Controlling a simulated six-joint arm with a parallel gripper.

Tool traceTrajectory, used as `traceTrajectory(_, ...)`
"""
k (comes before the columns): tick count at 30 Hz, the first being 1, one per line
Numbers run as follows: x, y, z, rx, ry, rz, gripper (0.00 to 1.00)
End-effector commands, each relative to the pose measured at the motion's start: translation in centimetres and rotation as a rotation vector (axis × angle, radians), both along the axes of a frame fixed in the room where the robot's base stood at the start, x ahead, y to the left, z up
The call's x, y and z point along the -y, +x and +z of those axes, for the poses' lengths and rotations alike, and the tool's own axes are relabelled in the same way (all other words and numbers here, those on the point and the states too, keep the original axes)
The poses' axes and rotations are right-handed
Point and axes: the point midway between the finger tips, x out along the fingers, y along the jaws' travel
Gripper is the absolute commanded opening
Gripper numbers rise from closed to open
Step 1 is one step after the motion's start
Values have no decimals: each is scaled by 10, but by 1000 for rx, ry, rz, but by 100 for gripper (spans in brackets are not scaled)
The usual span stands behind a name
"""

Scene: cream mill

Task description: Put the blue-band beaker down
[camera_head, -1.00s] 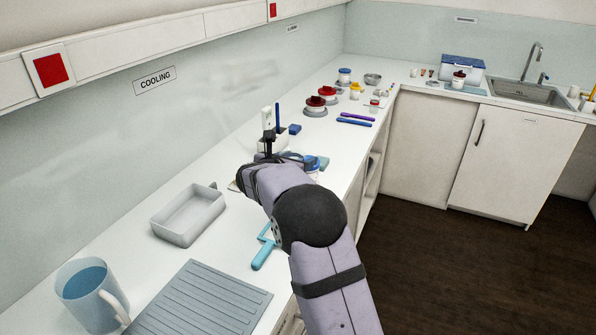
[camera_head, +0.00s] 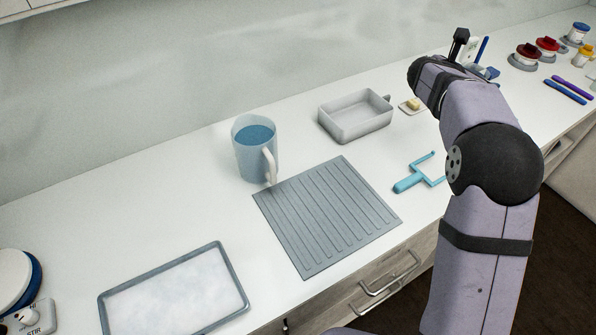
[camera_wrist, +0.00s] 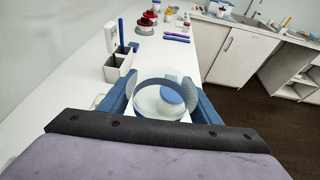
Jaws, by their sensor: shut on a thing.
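The blue-band beaker (camera_wrist: 160,103) shows in the wrist view as a clear round vessel with a blue band. It sits between the two blue jaws of my gripper (camera_wrist: 160,90), which is shut on it. I look into it from above, and the counter shows pale around it. How far it is above the counter I cannot tell. In the head view my arm hides the jaws and the beaker at the right. A grey ribbed mat (camera_head: 327,217) lies bare on the counter, left of my arm.
A blue-filled jug (camera_head: 253,155), a grey tub (camera_head: 340,127), a light-blue tool (camera_head: 410,184) and a white-filled tray (camera_head: 226,258) stand around the mat. A white holder (camera_wrist: 112,72) with a blue pen is left of the beaker. Red-topped items (camera_head: 524,54) stand farther back.

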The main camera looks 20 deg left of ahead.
Motion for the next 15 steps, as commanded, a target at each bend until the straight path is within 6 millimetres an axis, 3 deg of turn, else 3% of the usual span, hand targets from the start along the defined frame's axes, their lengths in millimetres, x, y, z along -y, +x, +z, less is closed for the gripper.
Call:
traceTrajectory(8,-116,4,0,1,1,157,34)
traceTrajectory(15,-233,-13,0,1,2,317,34)
